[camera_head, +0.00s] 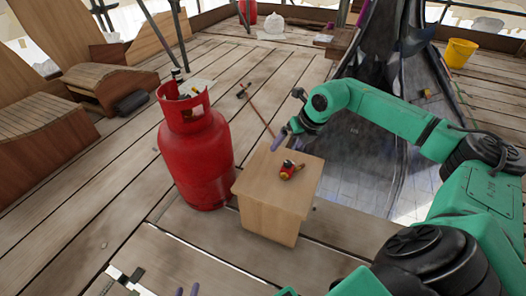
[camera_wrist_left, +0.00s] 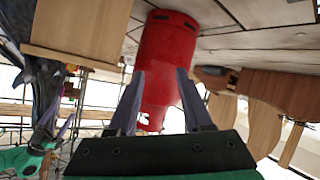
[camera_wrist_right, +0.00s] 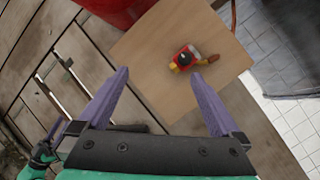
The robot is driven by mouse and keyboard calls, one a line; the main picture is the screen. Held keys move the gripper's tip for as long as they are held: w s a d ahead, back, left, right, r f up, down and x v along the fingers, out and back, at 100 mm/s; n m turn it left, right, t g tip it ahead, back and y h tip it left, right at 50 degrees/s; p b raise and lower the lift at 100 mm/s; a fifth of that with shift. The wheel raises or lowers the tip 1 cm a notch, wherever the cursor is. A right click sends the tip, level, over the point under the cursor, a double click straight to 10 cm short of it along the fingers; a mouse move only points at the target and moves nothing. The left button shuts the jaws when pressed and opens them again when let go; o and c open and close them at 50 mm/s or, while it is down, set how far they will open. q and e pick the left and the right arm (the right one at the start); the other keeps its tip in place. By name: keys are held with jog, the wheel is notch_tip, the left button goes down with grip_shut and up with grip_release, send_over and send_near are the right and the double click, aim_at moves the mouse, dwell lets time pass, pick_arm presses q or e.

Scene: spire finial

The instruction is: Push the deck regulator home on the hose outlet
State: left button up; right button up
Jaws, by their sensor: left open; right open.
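A small red and yellow regulator with a black knob (camera_head: 289,170) lies on top of a wooden box (camera_head: 268,217). It also shows in the right wrist view (camera_wrist_right: 187,58), beyond the fingertips. The red gas cylinder (camera_head: 197,160) stands upright left of the box. Its collar partly hides the valve area, and I cannot make out the hose outlet clearly. My right gripper (camera_head: 283,138) is open and empty, above the box's far side.
Wooden benches (camera_head: 105,88) stand at the left. A long thin brown rod (camera_head: 258,113) lies on the planks behind the box. A yellow bucket (camera_head: 460,53) stands at the far right. A dark spire structure (camera_head: 385,55) rises behind my right arm.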

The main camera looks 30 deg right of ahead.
jog(key=s+d+h, duration=0.2)
jog(key=d, duration=0.1)
jog(key=b, duration=0.3)
send_over(287, 171)
jog(key=s+d, duration=0.1)
notch_tip(287, 171, down, 7)
jog(key=shift+w+d+f+b, duration=0.15)
jog(key=shift+f, duration=0.45)
jog(key=shift+w+d+f+b, duration=0.1)
jog(key=shift+f+b, duration=0.05)
jog(key=shift+f, duration=0.4)
pick_arm(q)
jog(key=w+r+t, duration=0.3)
jog(key=w+r, duration=0.3)
jog(key=r, duration=0.2)
jog(key=w+r+t+h, duration=0.1)
jog(key=w+r+t, duration=0.3)
jog(key=w+r, duration=0.2)
notch_tip(287, 171, up, 3)
jog(key=shift+a+f, duration=0.15)
jog(key=shift+f, duration=0.2)
jog(key=shift+t+h, duration=0.3)
pick_arm(e)
jog(key=shift+f, duration=0.15)
